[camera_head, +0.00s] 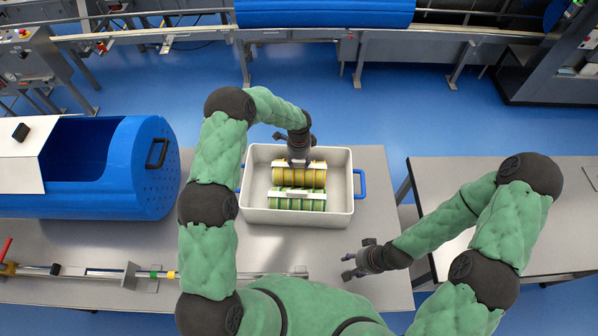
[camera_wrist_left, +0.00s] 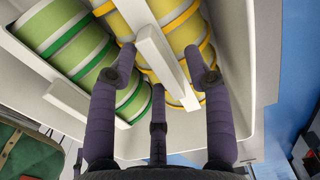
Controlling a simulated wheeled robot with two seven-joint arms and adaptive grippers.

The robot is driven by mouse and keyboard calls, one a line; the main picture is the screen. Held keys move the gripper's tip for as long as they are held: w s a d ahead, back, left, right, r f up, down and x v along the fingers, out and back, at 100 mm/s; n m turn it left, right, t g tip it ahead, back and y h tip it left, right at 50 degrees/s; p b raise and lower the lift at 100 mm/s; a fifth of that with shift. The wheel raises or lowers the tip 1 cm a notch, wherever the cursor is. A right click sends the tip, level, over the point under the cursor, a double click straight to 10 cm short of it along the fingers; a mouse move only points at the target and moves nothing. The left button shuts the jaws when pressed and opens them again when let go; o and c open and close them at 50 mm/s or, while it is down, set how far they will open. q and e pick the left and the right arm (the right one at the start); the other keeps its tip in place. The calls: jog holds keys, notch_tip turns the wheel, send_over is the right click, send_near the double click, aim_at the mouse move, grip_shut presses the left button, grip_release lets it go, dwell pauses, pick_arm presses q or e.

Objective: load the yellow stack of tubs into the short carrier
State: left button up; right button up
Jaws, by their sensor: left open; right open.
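The yellow stack of tubs (camera_head: 285,178) lies on its side in a white bin with blue handles (camera_head: 344,180). A white bar runs along its top. My left gripper (camera_head: 298,158) is open over this stack. In the left wrist view, the fingers of my left gripper (camera_wrist_left: 163,68) are spread on either side of the bar on the yellow stack (camera_wrist_left: 185,35); contact cannot be told. An open blue drum-shaped carrier (camera_head: 150,185) lies on the table at the left, its inside empty where visible. My right gripper (camera_head: 358,264) is open and empty over the table's front right.
A green stack (camera_head: 300,205) lies beside the yellow one in the bin. A rod with coloured bands (camera_head: 215,275) runs along the table's front. A longer blue drum (camera_head: 325,12) is on the rear line. A second table (camera_head: 450,185) stands at the right.

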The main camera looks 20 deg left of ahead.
pick_arm(q)
jog(key=shift+f, duration=0.45)
grip_shut()
jog(key=shift+w+r, duration=0.2)
